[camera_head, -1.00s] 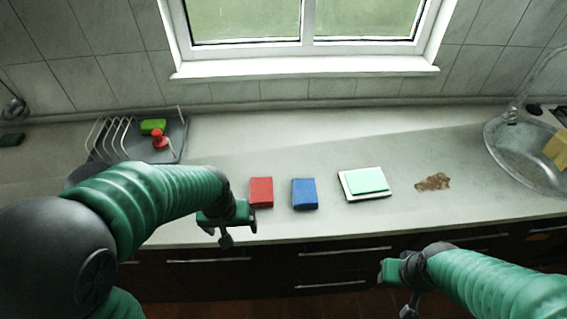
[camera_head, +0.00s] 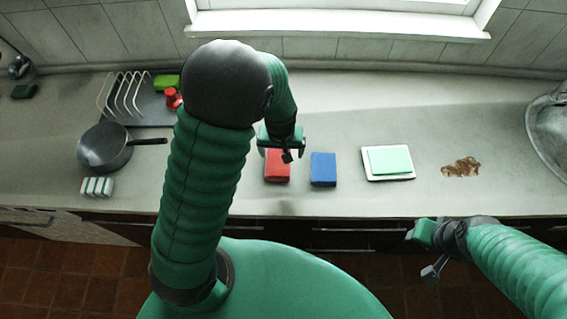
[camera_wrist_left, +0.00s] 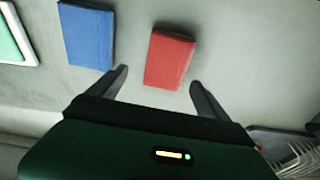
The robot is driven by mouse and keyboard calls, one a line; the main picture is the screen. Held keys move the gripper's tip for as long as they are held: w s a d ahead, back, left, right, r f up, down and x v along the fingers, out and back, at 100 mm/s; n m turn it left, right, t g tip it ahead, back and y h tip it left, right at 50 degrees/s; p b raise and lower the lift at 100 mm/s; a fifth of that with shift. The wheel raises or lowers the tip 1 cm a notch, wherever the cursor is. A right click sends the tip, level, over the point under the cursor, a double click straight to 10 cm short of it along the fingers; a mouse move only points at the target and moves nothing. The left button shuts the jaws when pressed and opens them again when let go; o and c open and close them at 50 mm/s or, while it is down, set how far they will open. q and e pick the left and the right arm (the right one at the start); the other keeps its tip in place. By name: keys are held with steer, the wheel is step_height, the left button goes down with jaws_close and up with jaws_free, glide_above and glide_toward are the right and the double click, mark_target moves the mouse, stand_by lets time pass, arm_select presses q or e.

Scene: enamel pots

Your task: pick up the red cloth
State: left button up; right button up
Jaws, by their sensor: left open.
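The red cloth (camera_head: 277,167) is a folded red block lying on the counter, left of the blue cloth (camera_head: 323,169). My left gripper (camera_head: 285,152) is above the far end of the red cloth and hides part of it in the head view. In the left wrist view the red cloth (camera_wrist_left: 170,58) lies beyond and between the two open fingertips (camera_wrist_left: 160,78), with nothing held. The blue cloth (camera_wrist_left: 86,34) shows beside it there. My right gripper (camera_head: 425,252) is in front of the counter's edge, away from the cloths; its finger opening is not clear.
A white board with a mint-green cloth (camera_head: 390,160) lies right of the blue cloth, then a brown stain (camera_head: 461,167). A dark pan (camera_head: 105,150), a striped sponge (camera_head: 97,186) and a dish rack (camera_head: 150,108) stand at left. The sink (camera_head: 550,128) is at far right.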

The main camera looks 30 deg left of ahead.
mark_target(279, 162)
arm_select(q)
steer(key=f, duration=0.1)
steer(key=a+f, duration=0.1)
steer(key=f, duration=0.3)
steer(key=shift+s+a, duration=0.4)
steer(key=shift+d+f, duration=0.15)
steer(key=shift+f, duration=0.3)
steer(key=shift+w+d+f, duration=0.1)
steer(key=shift+w+d, duration=0.15)
steer(key=shift+d, duration=0.4)
steer(key=shift+c, duration=0.4)
steer(key=shift+d, duration=0.1)
steer(key=shift+c, duration=1.4)
steer(key=shift+s+a, duration=0.1)
steer(key=shift+a, duration=0.35)
steer(key=c, duration=0.7)
steer(key=shift+a, duration=0.1)
steer(key=c, duration=0.4)
arm_select(e)
steer(key=shift+s+a+r, duration=0.2)
steer(key=shift+a+r, duration=0.25)
steer(key=shift+a, duration=0.25)
arm_select(q)
steer(key=shift+d, duration=0.25)
arm_select(e)
steer(key=shift+d, duration=0.1)
